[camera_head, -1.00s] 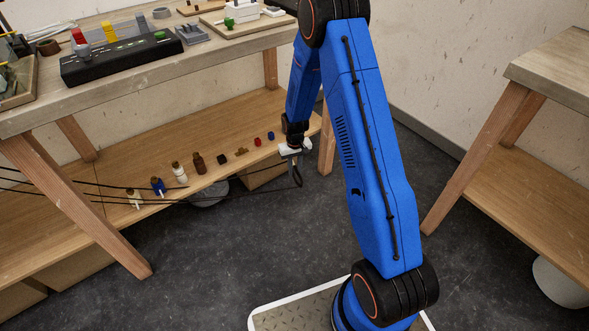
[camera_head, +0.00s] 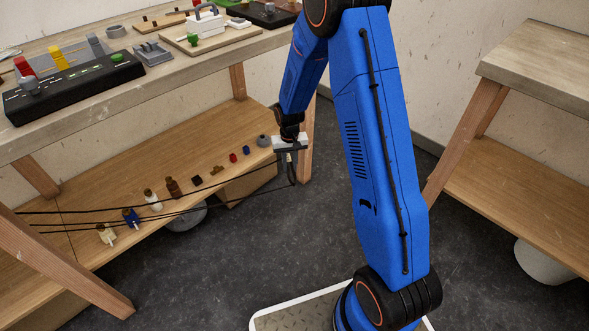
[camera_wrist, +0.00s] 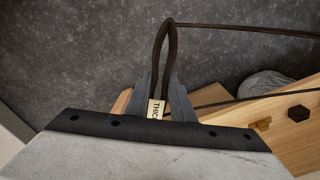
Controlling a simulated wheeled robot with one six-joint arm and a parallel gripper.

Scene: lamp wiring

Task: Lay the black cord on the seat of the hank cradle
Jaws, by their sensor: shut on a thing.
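My gripper (camera_head: 289,158) is shut on the black cord (camera_head: 110,211) and hangs beside the right end of the lower shelf, over the floor. The cord trails left from the jaws in long, thin strands across the front of the shelf. In the wrist view the cord (camera_wrist: 166,45) bends in a loop beyond the fingers, with its strands leading right. A pale tag (camera_wrist: 156,110) with dark lettering sits on it between the fingers. I cannot make out a hank cradle for certain in these views.
The lower shelf (camera_head: 182,133) holds a row of small bottles and blocks. Another bench (camera_head: 530,70) stands at right. Dark floor (camera_head: 240,245) lies open between.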

